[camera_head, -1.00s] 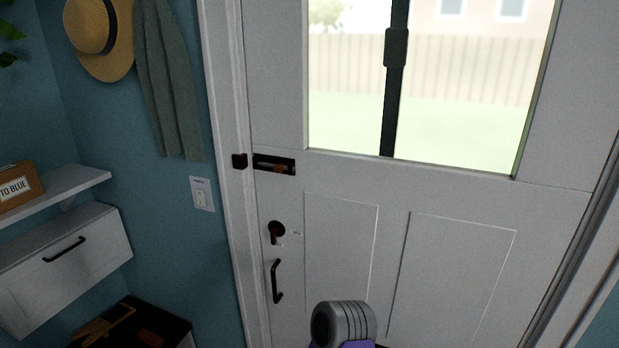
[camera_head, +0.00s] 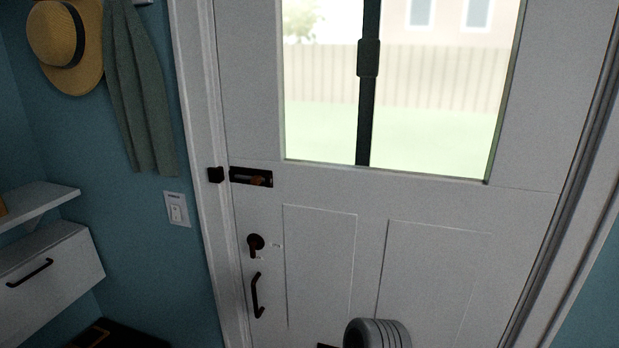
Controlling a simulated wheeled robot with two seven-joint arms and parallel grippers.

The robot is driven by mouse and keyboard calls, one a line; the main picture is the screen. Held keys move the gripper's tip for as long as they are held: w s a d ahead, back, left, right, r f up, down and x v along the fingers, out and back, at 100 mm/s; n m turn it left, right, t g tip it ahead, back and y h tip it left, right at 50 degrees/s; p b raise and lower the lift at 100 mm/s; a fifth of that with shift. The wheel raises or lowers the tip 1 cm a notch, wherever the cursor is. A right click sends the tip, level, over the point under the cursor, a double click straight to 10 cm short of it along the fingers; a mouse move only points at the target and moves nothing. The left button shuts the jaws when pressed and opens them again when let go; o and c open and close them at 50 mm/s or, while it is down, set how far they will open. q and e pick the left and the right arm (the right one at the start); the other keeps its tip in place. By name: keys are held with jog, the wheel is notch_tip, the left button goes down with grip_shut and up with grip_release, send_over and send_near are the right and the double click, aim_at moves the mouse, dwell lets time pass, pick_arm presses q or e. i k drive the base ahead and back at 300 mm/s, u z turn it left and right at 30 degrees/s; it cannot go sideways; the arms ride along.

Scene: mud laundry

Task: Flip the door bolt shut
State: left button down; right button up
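The door bolt (camera_head: 251,177) is a dark plate with a small copper-orange piece in it, mounted near the left edge of the white door (camera_head: 330,187). Its dark catch (camera_head: 216,174) sits on the door frame, just left of the bolt. A narrow pale gap shows between the plate and the catch; I cannot tell the bolt's exact position. A grey rounded part of my own arm shows at the bottom edge.
Below the bolt are a dark lock with a key (camera_head: 256,244) and a dark pull handle (camera_head: 257,296). A light switch (camera_head: 177,209), a shelf (camera_head: 38,204), a white cabinet (camera_head: 48,277), a hat (camera_head: 66,45) and a grey-green scarf (camera_head: 140,95) are at left.

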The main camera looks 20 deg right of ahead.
aim_at(257, 180)
jog(key=z, duration=1.25)
jog(key=i, duration=0.5)
